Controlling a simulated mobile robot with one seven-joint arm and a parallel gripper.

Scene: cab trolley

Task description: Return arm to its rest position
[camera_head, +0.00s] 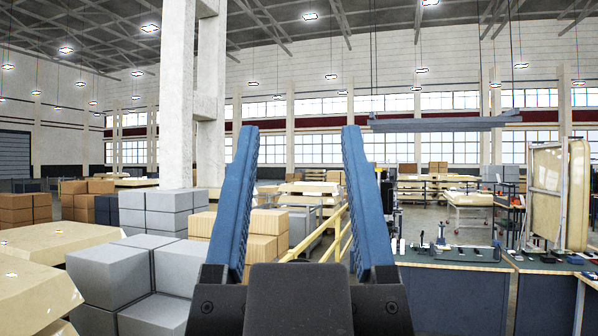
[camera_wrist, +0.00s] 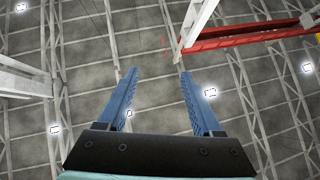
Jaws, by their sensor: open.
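My gripper (camera_head: 297,140) stands upright in the middle of the head view, with its two blue fingers wide apart and nothing between them. In the wrist view, my gripper (camera_wrist: 157,72) points up towards the ceiling, open and empty. The fingers touch nothing in either view. The rest of my arm is not clearly visible.
Grey boxes (camera_head: 110,270) and tan boxes (camera_head: 265,222) are stacked at left, near a white column (camera_head: 178,95). A yellow railing (camera_head: 340,235) runs behind my gripper. A dark workbench (camera_head: 455,290) with small tools stands at right. A red beam (camera_wrist: 245,38) hangs overhead.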

